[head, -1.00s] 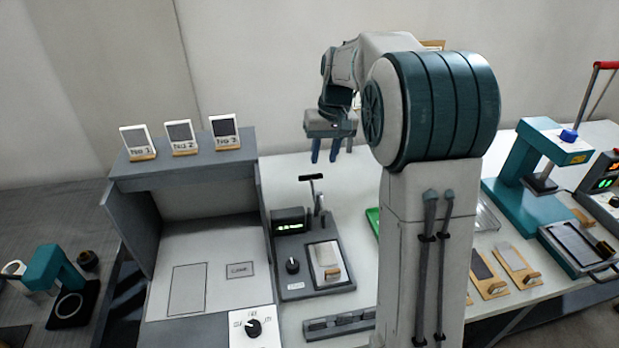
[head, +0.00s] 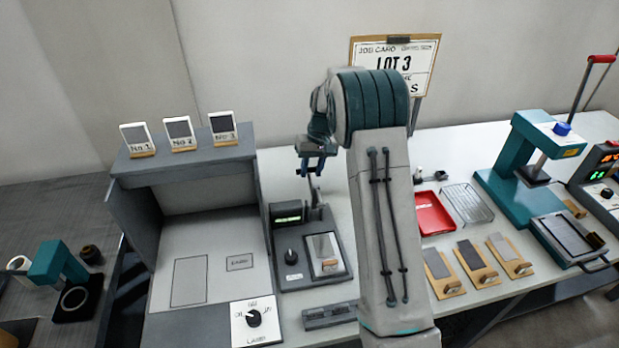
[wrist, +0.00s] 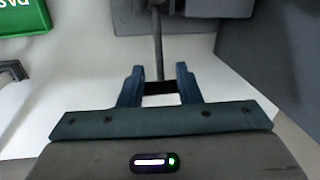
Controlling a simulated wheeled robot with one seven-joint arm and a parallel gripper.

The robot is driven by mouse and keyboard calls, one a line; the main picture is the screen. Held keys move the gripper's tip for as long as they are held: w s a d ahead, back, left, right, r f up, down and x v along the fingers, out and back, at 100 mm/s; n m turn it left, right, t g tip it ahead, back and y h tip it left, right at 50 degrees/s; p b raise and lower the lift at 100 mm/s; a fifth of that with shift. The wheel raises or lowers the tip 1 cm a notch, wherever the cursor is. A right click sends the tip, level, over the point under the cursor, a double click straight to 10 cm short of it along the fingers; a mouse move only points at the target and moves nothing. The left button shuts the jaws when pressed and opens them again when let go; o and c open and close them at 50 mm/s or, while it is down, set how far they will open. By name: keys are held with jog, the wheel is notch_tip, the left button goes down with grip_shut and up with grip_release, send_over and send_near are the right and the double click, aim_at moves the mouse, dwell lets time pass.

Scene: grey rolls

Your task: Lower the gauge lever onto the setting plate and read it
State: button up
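The gauge (head: 293,272) stands on the bench with a lit green display (head: 288,218), a dark knob and an upright lever (head: 315,190). A light metal plate, apparently the setting plate (head: 323,250), lies in its right-hand bed. My gripper (head: 311,169) is at the top of the lever. In the wrist view, the fingers (wrist: 160,86) are apart, with the lever's black crossbar (wrist: 160,88) filling the gap between them. The rod (wrist: 158,45) runs from the bar towards the gauge body. Whether the fingers press on the bar is unclear. The display reading is too small to read.
A grey booth (head: 180,158) with three numbered cards stands left of the gauge. A slotted grey block (head: 330,315) lies in front. Right of my arm are a red tray (head: 433,213), a wire basket (head: 467,204), plates on wooden holders and a teal press (head: 520,165).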

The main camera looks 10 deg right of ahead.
aim_at(310, 178)
jog(key=shift+a+f, duration=0.2)
jog(key=shift+f, duration=0.85)
jog(key=shift+a+f, duration=0.2)
jog(key=shift+f, duration=0.85)
grip_shut()
jog(key=shift+s+d, duration=0.1)
